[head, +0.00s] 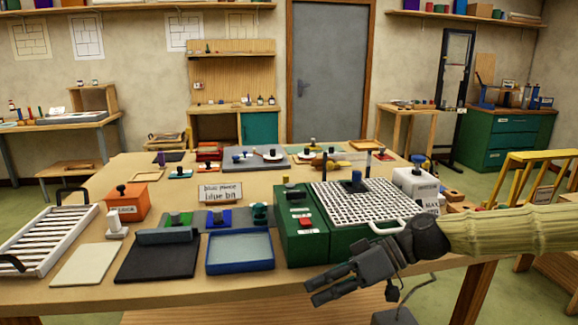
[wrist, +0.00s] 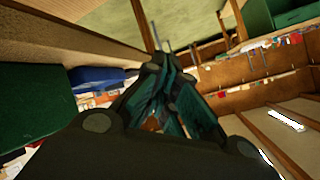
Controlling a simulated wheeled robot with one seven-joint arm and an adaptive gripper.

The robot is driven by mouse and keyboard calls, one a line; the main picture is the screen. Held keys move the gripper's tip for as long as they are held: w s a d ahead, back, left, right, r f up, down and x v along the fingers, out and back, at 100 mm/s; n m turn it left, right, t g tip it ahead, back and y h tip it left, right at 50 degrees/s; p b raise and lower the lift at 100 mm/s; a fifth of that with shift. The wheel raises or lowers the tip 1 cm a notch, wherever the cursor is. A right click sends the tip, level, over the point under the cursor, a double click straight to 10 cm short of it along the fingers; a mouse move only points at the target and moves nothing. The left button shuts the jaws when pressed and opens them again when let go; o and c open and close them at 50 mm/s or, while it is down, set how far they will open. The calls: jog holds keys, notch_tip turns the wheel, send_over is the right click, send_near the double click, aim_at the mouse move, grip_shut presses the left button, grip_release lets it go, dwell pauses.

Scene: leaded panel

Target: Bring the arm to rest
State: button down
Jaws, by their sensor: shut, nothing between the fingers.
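My gripper (head: 318,291) hangs at the front edge of the table, in front of the green machine. Its dark fingers point to the left in the head view and look closed, with nothing held. In the wrist view my gripper (wrist: 160,62) shows its fingers drawn together at the top middle. My arm reaches in from the right edge of the head view, over the table's front right corner.
The table (head: 140,285) is crowded. The green machine (head: 300,250) with a white grid top is closest to my gripper. A blue tray (head: 240,267), a black pad (head: 158,262) and a white slatted rack (head: 50,235) lie to the left. Open floor lies beyond the table.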

jog(key=s+f+m+h+p, duration=0.2)
jog(key=s+f+m, duration=0.2)
jog(key=f, duration=1)
jog(key=s+f+m+h+p, duration=0.1)
jog(key=s+f+m+h, duration=0.3)
jog(key=f, duration=0.9)
jog(key=s+d+f+m+h+p, duration=0.3)
jog(key=s+d+f+h, duration=0.3)
jog(key=s+d+f, duration=0.8)
jog(key=s+d+p, duration=0.1)
jog(key=s+d, duration=0.1)
jog(key=s, duration=0.1)
jog(key=shift+d+f+m+t, duration=0.25)
jog(key=shift+f+m+t, duration=0.05)
jog(key=shift+m+t, duration=0.1)
jog(key=shift+s, duration=0.1)
